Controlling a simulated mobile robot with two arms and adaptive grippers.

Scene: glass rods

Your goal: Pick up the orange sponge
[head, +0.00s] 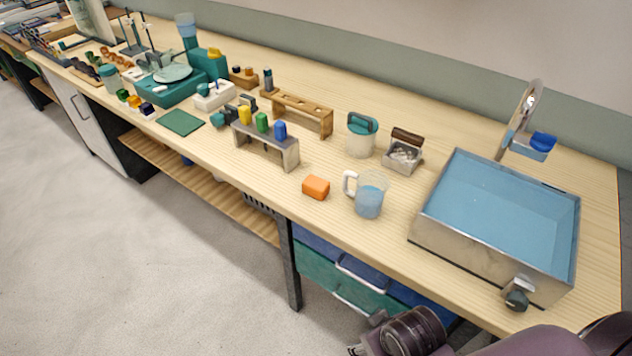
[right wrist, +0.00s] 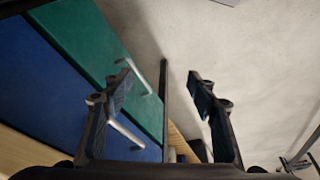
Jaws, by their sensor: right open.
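The orange sponge (head: 316,187) is a small block lying on the wooden worktop (head: 370,258) near its front edge, left of a glass mug. My right gripper (right wrist: 162,88) is open and empty in the right wrist view, with its two fingers apart. It faces the blue and green drawer fronts and the floor below the worktop, and the sponge does not show in that view. In the head view my right arm shows at the bottom right, below and apart from the sponge; its fingertips are not clear there. My left gripper is not in view.
The glass mug (head: 369,196) of bluish liquid stands just right of the sponge. A small rack (head: 265,148) with coloured blocks is behind left. A water-filled metal sink (head: 470,247) is at right. Drawers with handles (head: 362,279) are below the edge.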

